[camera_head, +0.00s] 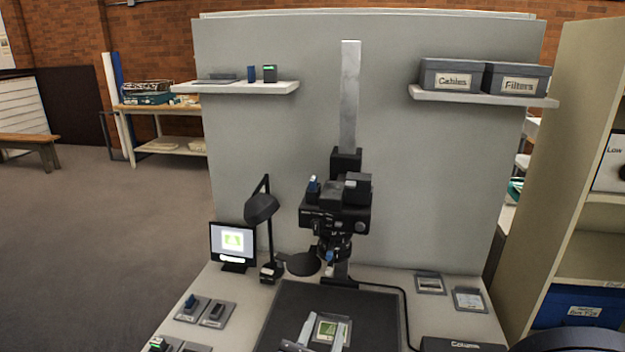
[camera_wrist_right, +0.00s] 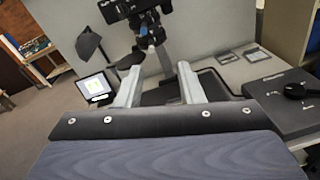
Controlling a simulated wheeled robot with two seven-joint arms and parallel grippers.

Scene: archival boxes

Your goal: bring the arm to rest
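My right gripper (camera_head: 324,328) shows at the bottom middle of the head view, over the dark mat (camera_head: 288,306) on the table. Its two pale fingers stand apart. In the right wrist view the fingers (camera_wrist_right: 158,82) are also spread, with nothing held between them. A small framed card with a green picture (camera_head: 328,329) shows between the fingers in the head view; how far the fingers are above it is unclear. My left gripper is in neither view.
A black camera (camera_head: 336,212) on a pale column (camera_head: 349,95) stands behind the mat. A desk lamp (camera_head: 262,207) and monitor (camera_head: 233,243) are left of it. Small trays (camera_head: 192,308) lie front left, framed pieces (camera_head: 430,284) right. A dark box (camera_head: 455,344) is front right.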

